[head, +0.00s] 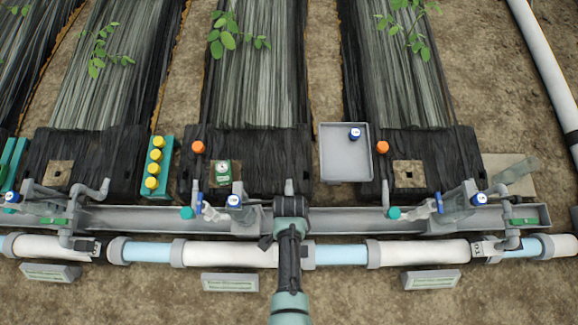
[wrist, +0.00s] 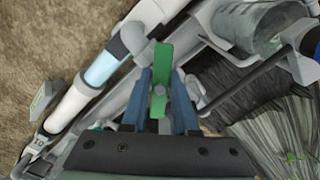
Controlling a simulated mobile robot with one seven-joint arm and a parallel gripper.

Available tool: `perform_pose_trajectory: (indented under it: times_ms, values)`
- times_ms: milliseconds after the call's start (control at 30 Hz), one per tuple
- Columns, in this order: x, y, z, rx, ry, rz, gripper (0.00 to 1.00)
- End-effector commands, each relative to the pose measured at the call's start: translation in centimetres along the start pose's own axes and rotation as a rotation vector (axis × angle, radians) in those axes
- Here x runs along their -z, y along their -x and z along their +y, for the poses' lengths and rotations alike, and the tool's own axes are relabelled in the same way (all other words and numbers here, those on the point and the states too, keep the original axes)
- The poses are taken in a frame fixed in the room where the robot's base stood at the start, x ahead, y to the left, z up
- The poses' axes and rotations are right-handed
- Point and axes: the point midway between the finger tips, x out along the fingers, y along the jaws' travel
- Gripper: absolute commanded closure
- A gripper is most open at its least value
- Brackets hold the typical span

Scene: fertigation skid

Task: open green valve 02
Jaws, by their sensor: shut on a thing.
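A green valve handle (wrist: 163,55) stands upright in the middle of the wrist view, slanted relative to the white and blue main pipe. My gripper (wrist: 161,78) has its two blue fingers on either side of this handle and is shut on it. In the head view my arm hides the gripper and this handle at the middle of the skid. Two other green handles show there, one at left (head: 54,221) and one at right (head: 522,221), both lying roughly along the main pipe. I cannot read a number on the held valve.
The main pipe (head: 410,253) runs along the front of the grey channel (head: 340,219). Blue-handled valves (head: 439,203) and orange caps (head: 198,147) stand nearby. A grey tray (head: 345,172) and a teal rack of yellow caps (head: 157,167) sit behind.

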Motion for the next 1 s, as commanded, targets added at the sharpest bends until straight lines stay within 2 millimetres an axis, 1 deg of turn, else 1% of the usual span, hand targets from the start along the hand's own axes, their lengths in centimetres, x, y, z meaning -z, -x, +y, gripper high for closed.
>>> perform_pose_trajectory:
  times_ms: [100, 633, 700, 800, 1000]
  values:
    - [0.07, 0.12, -0.02, 0.001, 0.151, 0.001, 1.00]
    - [0.08, 0.08, -0.04, 0.001, 0.838, 0.002, 1.00]
    - [0.07, 0.06, -0.05, 0.000, 0.901, 0.002, 1.00]
    - [0.05, 0.03, -0.05, 0.000, 0.950, 0.002, 1.00]
    - [0.04, 0.01, -0.03, 0.000, 0.957, 0.001, 1.00]
